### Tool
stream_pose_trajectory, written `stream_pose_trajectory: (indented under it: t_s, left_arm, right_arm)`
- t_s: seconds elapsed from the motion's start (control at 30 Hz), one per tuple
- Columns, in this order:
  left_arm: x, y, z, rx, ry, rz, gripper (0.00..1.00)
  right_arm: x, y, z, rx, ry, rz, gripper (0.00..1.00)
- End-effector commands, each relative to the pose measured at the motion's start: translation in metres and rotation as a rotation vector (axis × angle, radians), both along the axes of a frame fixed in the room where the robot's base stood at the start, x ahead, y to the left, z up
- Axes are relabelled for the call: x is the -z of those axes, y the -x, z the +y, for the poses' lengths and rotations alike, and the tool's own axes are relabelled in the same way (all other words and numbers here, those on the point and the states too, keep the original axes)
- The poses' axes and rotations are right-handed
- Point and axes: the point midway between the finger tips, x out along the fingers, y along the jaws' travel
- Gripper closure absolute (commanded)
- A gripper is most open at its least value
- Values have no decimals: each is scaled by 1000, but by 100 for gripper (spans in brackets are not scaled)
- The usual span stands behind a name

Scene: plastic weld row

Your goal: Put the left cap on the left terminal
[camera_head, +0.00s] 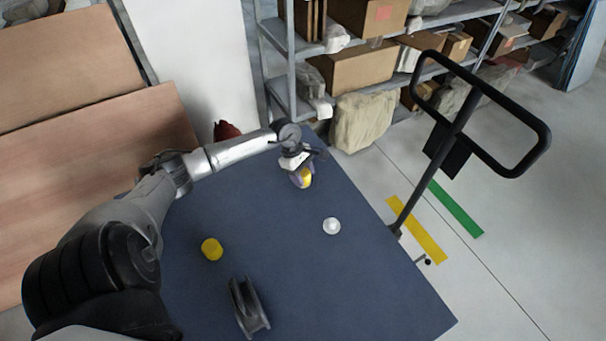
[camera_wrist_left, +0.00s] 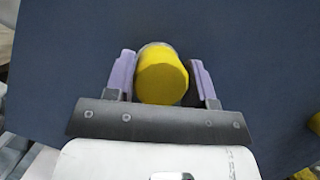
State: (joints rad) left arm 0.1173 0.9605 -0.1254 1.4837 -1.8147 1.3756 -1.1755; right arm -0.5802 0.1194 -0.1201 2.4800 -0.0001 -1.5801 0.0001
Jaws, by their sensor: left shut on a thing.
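My left gripper (camera_head: 303,178) is at the far part of the blue table, shut on a yellow cap (camera_head: 306,179). In the left wrist view the cap (camera_wrist_left: 162,77) sits between the two purple fingers. A pale rim (camera_wrist_left: 155,45) shows just behind it, perhaps a terminal; I cannot tell whether the cap touches or sits on it. A round white terminal (camera_head: 332,225) stands uncovered on the table, nearer than the gripper and to its right. A second yellow cap (camera_head: 212,249) stands on the table at the left. My right gripper is not in view.
A dark grey grooved piece (camera_head: 248,308) lies on the near part of the blue table (camera_head: 370,285). A black-handled trolley (camera_head: 480,95) stands beyond the table's right edge. Shelves with boxes (camera_head: 360,65) are behind. The table's right part is clear.

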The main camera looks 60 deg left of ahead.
Motion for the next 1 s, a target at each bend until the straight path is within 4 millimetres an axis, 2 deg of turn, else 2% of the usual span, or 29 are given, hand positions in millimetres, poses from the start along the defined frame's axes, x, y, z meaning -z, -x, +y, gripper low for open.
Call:
stream_pose_trajectory:
  t_s: [0.33,0.37,0.67,1.0]
  left_arm:
    - [0,0,0,0,0,0,73]
    - [0,0,0,0,0,0,48]
    - [0,0,0,0,0,0,20]
    - [-7,1,3,0,-1,0,20]
  right_arm:
    - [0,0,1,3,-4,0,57]
    - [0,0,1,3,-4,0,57]
    - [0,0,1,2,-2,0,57]
    - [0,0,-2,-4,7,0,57]
